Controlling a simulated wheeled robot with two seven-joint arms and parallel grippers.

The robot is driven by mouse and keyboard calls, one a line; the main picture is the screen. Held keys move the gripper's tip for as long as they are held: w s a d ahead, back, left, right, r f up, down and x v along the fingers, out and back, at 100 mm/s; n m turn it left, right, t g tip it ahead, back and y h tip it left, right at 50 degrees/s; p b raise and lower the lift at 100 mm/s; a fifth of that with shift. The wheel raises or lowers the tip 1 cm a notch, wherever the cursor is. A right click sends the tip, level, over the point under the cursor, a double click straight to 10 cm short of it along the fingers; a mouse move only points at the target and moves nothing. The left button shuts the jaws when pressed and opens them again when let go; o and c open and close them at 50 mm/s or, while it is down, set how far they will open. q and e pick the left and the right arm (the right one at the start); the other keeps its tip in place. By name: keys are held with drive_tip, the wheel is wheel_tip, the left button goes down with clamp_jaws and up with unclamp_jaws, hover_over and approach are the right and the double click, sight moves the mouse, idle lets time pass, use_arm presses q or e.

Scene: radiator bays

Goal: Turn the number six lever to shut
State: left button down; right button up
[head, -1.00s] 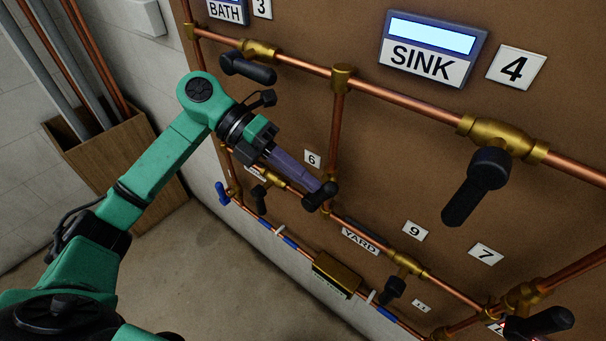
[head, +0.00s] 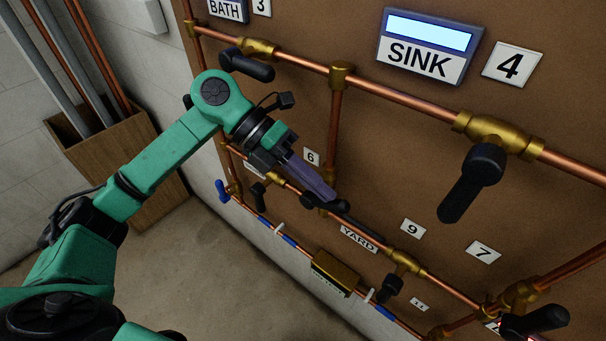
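The number six tag (head: 311,157) is a small white plate on the brown board, left of the middle. Below it a black lever (head: 312,201) sits on a copper pipe, partly hidden by my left gripper. The visible part looks roughly in line with the pipe, but its exact angle is hard to tell. My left gripper (head: 329,194) has purple fingers pointing down and right, with their tips over this lever. They are seen edge-on, so the gap between them and any contact are unclear. My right gripper is not in view.
A black lever (head: 247,65) is above left and a large one (head: 472,183) hangs below SINK (head: 421,62). Smaller levers are at the left (head: 258,195) and near tag 9 (head: 391,286). A brass box (head: 335,273) is below. A wooden bin (head: 130,165) of pipes stands left.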

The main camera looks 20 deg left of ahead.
sight(333, 205)
use_arm(q)
drive_tip(key=shift+s+d+y, duration=0.1)
drive_tip(key=shift+d+y, duration=0.15)
drive_tip(key=shift+y, duration=0.25)
drive_tip(key=shift+s+d+f+t, duration=0.1)
drive_tip(key=shift+d+f+t, duration=0.15)
drive_tip(key=shift+t, duration=0.05)
drive_tip(key=shift+s+d+f+b, duration=0.2)
drive_tip(key=shift+d+f+b, duration=0.15)
drive_tip(key=shift+d, duration=0.15)
drive_tip(key=shift+s+d+f+b, duration=0.1)
drive_tip(key=shift+d+f+b, duration=0.1)
drive_tip(key=shift+f+b, duration=0.2)
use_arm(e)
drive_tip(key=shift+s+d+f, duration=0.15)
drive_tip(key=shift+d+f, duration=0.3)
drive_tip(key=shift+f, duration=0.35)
use_arm(q)
drive_tip(key=shift+d+f, duration=0.1)
drive_tip(key=shift+d, duration=0.1)
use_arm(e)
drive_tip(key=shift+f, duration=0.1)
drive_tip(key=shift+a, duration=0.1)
use_arm(q)
drive_tip(key=shift+a, duration=0.1)
